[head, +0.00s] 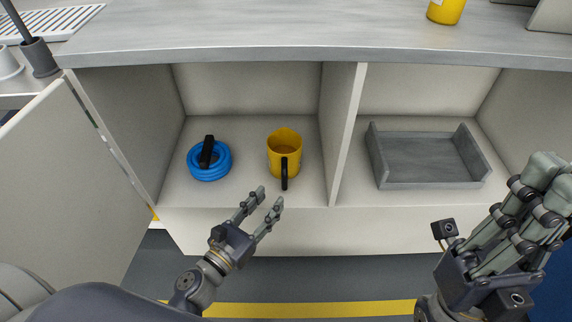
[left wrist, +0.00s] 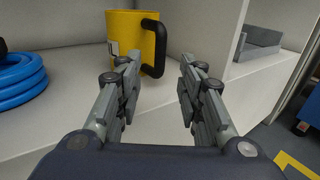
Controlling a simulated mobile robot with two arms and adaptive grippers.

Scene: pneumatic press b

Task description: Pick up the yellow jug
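The yellow jug (head: 284,150) stands upright in the left compartment of the cabinet. Its black handle (head: 284,173) faces out to the front. My left gripper (head: 267,197) is open and empty, just in front of the shelf edge and a little below and left of the handle in the head view. In the left wrist view the jug (left wrist: 126,32) is beyond the open fingers (left wrist: 158,78), with the handle (left wrist: 156,48) between them in line but farther off. My right gripper (head: 553,178) is raised at the right, in front of the right compartment; its fingertips appear close together.
A coiled blue hose (head: 209,171) lies left of the jug. A divider (head: 345,125) stands right of it. A grey tray (head: 430,162) is in the right compartment. The worktop (head: 300,30) hangs above, and an open door (head: 62,180) is at the left.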

